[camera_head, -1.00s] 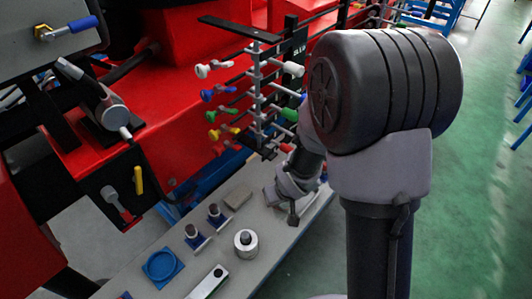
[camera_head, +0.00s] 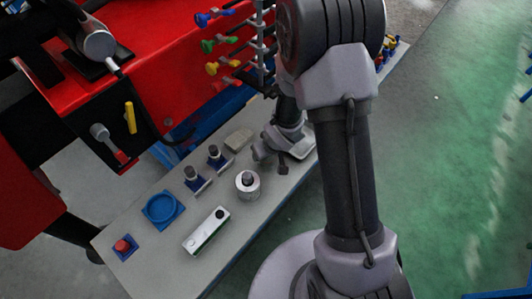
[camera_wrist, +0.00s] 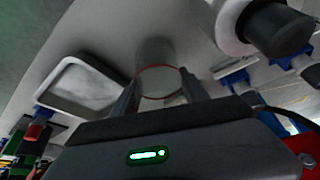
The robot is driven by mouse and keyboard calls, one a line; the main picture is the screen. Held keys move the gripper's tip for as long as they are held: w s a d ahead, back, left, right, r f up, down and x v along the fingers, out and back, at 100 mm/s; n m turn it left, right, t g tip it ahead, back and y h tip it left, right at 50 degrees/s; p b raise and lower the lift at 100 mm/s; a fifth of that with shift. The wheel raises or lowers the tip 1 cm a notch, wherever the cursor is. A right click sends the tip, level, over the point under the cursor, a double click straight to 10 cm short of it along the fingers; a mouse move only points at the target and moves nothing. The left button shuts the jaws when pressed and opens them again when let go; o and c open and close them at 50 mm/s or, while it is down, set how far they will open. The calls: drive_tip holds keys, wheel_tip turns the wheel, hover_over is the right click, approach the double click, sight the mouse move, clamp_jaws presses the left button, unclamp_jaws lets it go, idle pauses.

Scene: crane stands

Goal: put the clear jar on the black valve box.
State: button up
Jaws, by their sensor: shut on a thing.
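The clear jar (camera_wrist: 158,80) is between my two gripper fingers in the wrist view. It is see-through with a thin reddish rim, and it appears just above or on the grey table top. My gripper (camera_wrist: 158,98) is shut on it. In the head view my gripper (camera_head: 282,165) is low over the far part of the grey bench, right of a grey cylinder; the jar is not discernible there. I cannot surely pick out the black valve box; a black panel (camera_head: 85,125) with a grey lever and a yellow handle is on the red machine at left.
A white tray (camera_wrist: 80,85) is close beside my gripper. The bench also holds the black-topped cylinder (camera_head: 248,187), two small blue-based valves, a beige block (camera_head: 239,138), a blue round dish (camera_head: 162,210), a white-green device (camera_head: 206,231) and a red button (camera_head: 123,246). Green floor is free at right.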

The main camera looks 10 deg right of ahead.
drive_tip(key=shift+f, duration=0.2)
drive_tip(key=o, duration=1.4)
drive_tip(key=shift+c, duration=0.2)
drive_tip(key=shift+r, duration=0.1)
